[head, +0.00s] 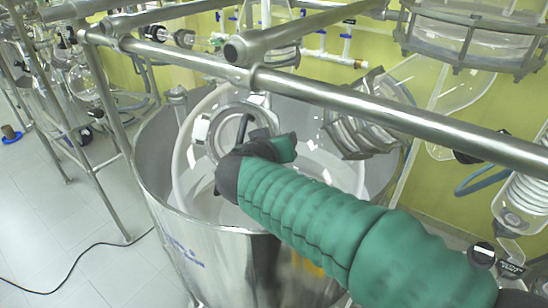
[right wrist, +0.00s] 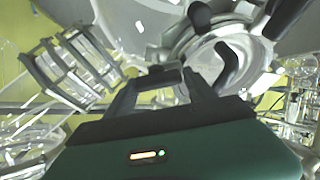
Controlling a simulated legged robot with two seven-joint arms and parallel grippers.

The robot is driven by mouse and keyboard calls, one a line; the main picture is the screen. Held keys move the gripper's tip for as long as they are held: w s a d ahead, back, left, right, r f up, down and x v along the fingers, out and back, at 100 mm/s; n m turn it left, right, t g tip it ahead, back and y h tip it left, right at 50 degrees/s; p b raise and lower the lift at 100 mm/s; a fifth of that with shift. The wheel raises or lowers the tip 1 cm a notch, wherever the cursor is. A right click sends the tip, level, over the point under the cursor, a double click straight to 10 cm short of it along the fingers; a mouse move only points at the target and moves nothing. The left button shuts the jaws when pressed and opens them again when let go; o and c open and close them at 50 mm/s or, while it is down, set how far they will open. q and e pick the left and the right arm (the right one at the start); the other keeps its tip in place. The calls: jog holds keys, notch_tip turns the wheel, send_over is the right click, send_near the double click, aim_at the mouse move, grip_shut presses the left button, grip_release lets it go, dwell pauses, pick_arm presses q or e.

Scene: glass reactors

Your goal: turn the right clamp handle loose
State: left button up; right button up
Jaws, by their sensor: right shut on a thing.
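The steel clamp ring (head: 222,130) sits around the round port on the glass vessel, inside the large steel tub. A curved black handle (head: 243,127) on it stands just behind my right gripper (head: 268,150). In the right wrist view the ring (right wrist: 190,40) is close ahead, with black handles (right wrist: 228,66) to the right of the fingers. My right gripper (right wrist: 157,85) is shut on a dark piece between its fingertips, which appears to be the right clamp handle (right wrist: 157,79). The wrist hides most of this grip in the head view. My left gripper is not in view.
A steel rail (head: 400,118) crosses above the tub (head: 215,240), close over my right arm. A large flanged glass vessel (head: 470,40) is at the upper right. The floor at left is mostly clear.

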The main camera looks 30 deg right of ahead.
jog(key=n+y, duration=0.1)
jog(key=n, duration=0.2)
jog(key=shift+n+t+y, duration=0.3)
jog(key=shift+n, duration=0.8)
jog(key=shift+a+r+n+y+p, duration=0.15)
jog(key=shift+n+y+p, duration=0.25)
jog(key=shift+n, duration=0.6)
jog(key=n+y+p, duration=0.1)
jog(key=n+p, duration=0.4)
jog(key=shift+r, duration=0.15)
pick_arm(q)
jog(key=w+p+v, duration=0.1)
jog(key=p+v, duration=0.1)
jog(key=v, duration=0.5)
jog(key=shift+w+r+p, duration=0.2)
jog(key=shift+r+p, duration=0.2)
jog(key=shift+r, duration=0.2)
pick_arm(e)
jog(key=shift+n+g+y, duration=0.5)
jog(key=shift+n, duration=1)
jog(key=o, duration=1.3)
jog(key=shift+f, duration=0.3)
